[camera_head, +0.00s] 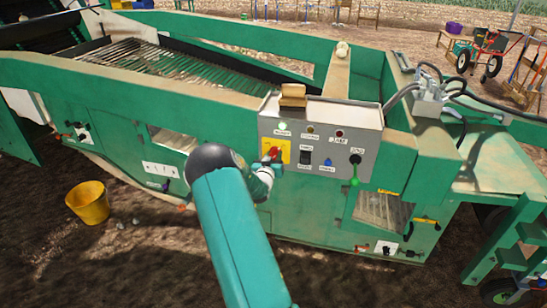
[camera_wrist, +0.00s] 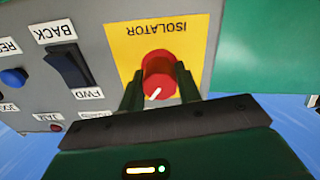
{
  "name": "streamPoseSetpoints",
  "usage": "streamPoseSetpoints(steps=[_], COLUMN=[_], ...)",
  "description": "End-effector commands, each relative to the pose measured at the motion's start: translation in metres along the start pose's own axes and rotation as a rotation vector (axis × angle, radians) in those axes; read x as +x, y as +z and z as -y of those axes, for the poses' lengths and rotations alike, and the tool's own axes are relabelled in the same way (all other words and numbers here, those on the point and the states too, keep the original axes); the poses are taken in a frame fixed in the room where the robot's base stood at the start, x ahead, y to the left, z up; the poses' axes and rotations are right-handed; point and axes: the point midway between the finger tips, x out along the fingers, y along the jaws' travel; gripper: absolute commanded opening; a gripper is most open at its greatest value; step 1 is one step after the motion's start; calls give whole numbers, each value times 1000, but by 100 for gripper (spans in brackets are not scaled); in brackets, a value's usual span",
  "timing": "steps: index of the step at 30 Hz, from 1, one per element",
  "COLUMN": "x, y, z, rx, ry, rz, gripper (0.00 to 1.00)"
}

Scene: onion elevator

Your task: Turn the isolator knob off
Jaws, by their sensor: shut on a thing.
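The red isolator knob (camera_wrist: 158,76) sits on a yellow plate labelled ISOLATOR (camera_wrist: 192,42) in the wrist view, which shows the panel upside down. A white mark shows on the knob's face. My gripper (camera_wrist: 160,90) has one dark finger on each side of the knob and is shut on it. In the head view the knob (camera_head: 273,154) is at the left end of the grey control panel (camera_head: 345,117). My gripper (camera_head: 264,170) reaches it from below, and my arm hides part of the yellow plate's surroundings.
A black BACK/FWD rocker switch (camera_wrist: 68,64) and a blue button (camera_wrist: 14,77) are beside the isolator. A green-tipped lever (camera_head: 355,170) is at the panel's right. A wooden block (camera_head: 293,95) lies on top. A yellow bucket (camera_head: 88,203) stands on the ground at left.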

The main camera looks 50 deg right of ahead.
Motion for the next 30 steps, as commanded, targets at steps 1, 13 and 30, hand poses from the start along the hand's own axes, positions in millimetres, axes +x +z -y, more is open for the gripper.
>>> streamPoseSetpoints(steps=[1, 13, 30], x=[0, -1, -1], y=[0, 0, 1], z=[1, 2, 2], rx=[-35, -398, -940], ry=[-1, -2, -2], rz=[0, 0, 0], gripper=[11, 11, 11])
